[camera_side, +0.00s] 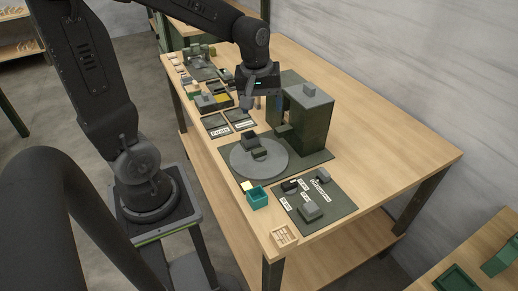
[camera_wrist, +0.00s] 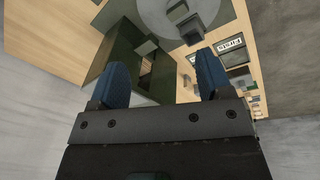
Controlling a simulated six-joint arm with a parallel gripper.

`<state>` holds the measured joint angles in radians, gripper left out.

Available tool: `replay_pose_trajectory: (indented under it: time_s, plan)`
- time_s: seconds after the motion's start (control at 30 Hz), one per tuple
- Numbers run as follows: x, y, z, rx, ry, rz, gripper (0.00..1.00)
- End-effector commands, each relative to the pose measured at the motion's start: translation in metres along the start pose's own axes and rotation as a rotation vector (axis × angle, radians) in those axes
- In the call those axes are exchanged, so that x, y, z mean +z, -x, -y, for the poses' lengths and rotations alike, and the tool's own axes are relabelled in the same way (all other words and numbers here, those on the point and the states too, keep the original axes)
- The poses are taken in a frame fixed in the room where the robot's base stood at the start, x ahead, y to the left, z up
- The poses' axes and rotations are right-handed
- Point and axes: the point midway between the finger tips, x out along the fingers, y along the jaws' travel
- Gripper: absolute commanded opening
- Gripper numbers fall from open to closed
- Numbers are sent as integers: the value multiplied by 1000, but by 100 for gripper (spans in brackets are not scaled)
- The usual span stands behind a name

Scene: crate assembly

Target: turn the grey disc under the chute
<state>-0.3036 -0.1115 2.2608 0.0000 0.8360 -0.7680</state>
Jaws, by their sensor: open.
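The round grey disc (camera_side: 246,162) lies flat on a dark mat on the table in the side view. Small dark and green blocks (camera_side: 260,153) stand on it. It also shows at the top of the wrist view (camera_wrist: 221,12). The chute seems to be the small green spout (camera_side: 283,131) on the front of the tall dark green box (camera_side: 313,122), beside and above the disc's edge. My gripper (camera_side: 263,103) hangs to the left of the box, above the table and apart from the disc. Its two blue fingers (camera_wrist: 156,85) are spread apart with nothing between them.
A teal bin (camera_side: 257,199) stands in front of the disc. A dark mat (camera_side: 338,205) with labelled parts lies to its right, with a small wooden tray (camera_side: 284,237) at the table corner. Labelled pads and trays fill the far left. The table right of the box is clear.

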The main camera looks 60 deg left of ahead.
Motion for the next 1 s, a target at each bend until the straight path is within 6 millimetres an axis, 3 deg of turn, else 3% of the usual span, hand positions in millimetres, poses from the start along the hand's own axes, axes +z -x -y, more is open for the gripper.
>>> replay_pose_trajectory:
  time_s: [0.1,0.3,0.57,1.0]
  plan:
    - [-28,-34,6,-68,239,49,72]
    - [-50,-65,14,-127,465,80,72]
    - [-50,-87,17,-139,502,86,72]
    - [-39,-173,27,-140,499,87,72]
